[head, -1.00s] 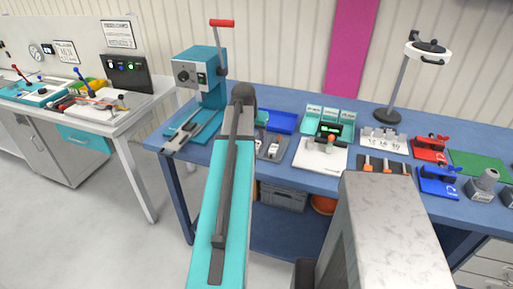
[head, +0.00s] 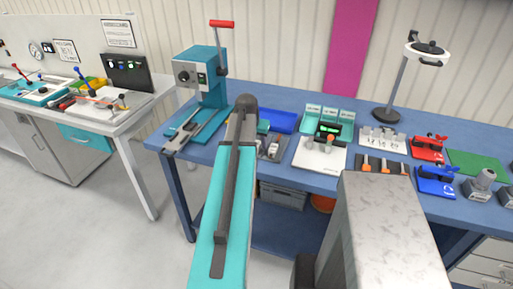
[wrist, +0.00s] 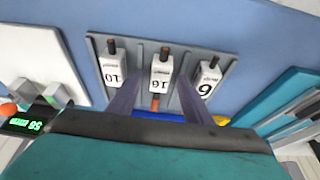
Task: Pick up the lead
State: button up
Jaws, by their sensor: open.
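My gripper (wrist: 157,84) is open in the wrist view, its two dark fingers apart on either side of a white block marked 16 (wrist: 161,72). That block sits in a grey rack (wrist: 142,47) between a block marked 10 (wrist: 113,71) and one marked 6 (wrist: 208,77). A small orange piece (wrist: 155,103) shows between the fingers below the middle block; I cannot tell what it is. I cannot identify the lead for certain. An orange-red strand (head: 98,97) lies across a white board on the left bench. My gripper is hidden by my arm in the head view.
The blue bench (head: 285,90) carries a teal press (head: 203,85), a blue tray (head: 283,122), a white plate with a green display (head: 318,153), a lamp (head: 428,52) and red and blue clamps. The small grey rack (head: 271,149) stands beside my arm.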

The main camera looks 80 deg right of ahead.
grip_shut()
jog(key=shift+r, duration=0.15)
dwell(0.4)
